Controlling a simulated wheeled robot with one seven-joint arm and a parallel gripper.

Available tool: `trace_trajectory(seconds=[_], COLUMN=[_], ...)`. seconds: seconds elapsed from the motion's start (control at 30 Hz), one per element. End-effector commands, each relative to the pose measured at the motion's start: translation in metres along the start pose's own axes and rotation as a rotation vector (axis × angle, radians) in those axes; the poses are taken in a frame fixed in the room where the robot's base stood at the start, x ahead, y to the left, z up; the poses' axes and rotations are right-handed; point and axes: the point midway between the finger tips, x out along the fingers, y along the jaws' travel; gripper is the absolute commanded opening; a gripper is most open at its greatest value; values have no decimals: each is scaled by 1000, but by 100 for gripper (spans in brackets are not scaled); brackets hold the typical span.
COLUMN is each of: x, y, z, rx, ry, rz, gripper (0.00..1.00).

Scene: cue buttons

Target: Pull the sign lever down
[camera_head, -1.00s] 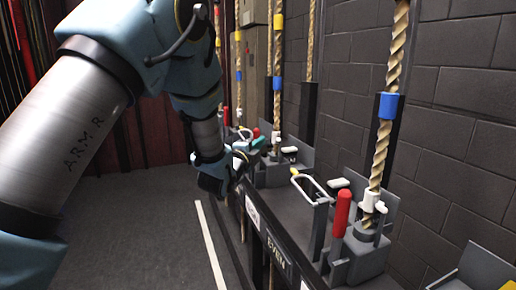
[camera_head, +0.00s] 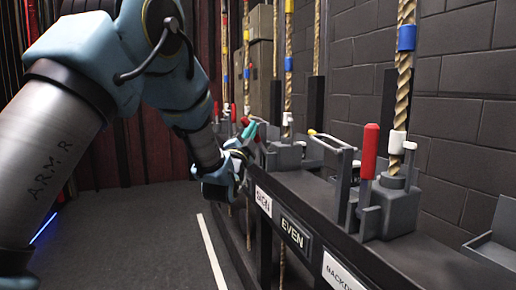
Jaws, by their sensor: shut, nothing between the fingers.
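A rail of rope-lock levers runs along the right wall in the head view. The nearest lever has a red handle (camera_head: 370,150) and stands upright beside a rope. I cannot tell from the picture which lever is the sign lever. My gripper (camera_head: 240,163) is shut and empty, at the aisle side of the rail just below the teal handle. I cannot tell whether it touches anything.
The rail front carries a small white label (camera_head: 263,201), a dark plate reading EVEN (camera_head: 293,233) and a partly cut-off white label (camera_head: 343,272). Thick ropes (camera_head: 403,80) rise from the rail. The floor (camera_head: 130,235) left of the white line is clear.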

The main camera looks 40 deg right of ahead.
Motion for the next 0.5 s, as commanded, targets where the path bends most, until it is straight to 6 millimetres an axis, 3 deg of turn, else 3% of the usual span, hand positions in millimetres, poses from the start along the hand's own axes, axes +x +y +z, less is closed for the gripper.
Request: trace_trajectory(seconds=[0.03,0.5], x=[-9,-40], y=[9,16], z=[9,38], rx=[-26,-294], ry=[0,0], rz=[-30,-308], gripper=[0,0])
